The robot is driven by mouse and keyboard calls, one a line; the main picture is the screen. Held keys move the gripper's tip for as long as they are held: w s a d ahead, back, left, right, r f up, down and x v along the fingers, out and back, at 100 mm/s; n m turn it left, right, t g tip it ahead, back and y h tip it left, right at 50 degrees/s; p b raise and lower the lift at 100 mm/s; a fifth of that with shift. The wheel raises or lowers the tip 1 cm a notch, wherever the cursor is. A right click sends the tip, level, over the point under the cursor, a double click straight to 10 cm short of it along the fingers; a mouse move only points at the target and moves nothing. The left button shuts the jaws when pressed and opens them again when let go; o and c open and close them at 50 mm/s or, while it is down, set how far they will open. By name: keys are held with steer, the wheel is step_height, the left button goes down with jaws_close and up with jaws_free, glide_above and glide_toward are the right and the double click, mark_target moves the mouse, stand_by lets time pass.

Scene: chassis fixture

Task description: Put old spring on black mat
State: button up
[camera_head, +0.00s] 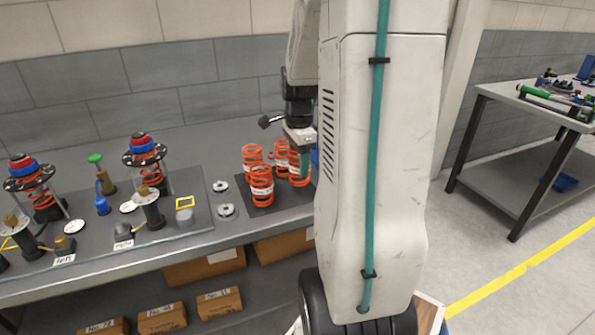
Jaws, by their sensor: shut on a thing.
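Several orange springs with white labels stand close together on the black mat (290,202) on the workbench. One spring (262,187) is at the front, one (252,153) is behind it to the left, and one (281,155) is at the back. My gripper (303,158) points down over the mat's right part and is shut on the rightmost orange spring (297,178). That spring is at or just above the mat; I cannot tell if it touches. My arm hides the mat's right end and part of the gripper.
Two silver discs (226,210) lie left of the mat. Further left, a grey board (180,235) bears spring assemblies (145,160), small parts and labels. A brick wall stands behind the bench. Cardboard boxes (205,268) are below. Another table (550,110) stands at right.

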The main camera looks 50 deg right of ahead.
steer(key=shift+w+f, duration=0.15)
steer(key=shift+f, duration=1.6)
steer(key=o, duration=1.3)
steer(key=shift+f, duration=0.2)
step_height(320, 180, up, 11)
steer(key=a+r+n, duration=0.4)
steer(key=a+n, duration=0.2)
steer(key=a, duration=0.4)
steer(key=s+a+n, duration=0.4)
steer(key=a+n, duration=0.2)
steer(key=s+a+n, duration=0.4)
steer(key=a+n, duration=0.2)
steer(key=a, duration=0.1)
steer(key=s+a+n+t, duration=0.1)
steer(key=s+a+n, duration=0.3)
steer(key=a+n, duration=0.2)
steer(key=shift+s+a+f, duration=0.15)
steer(key=shift+s+a, duration=0.2)
steer(key=shift+a, duration=0.3)
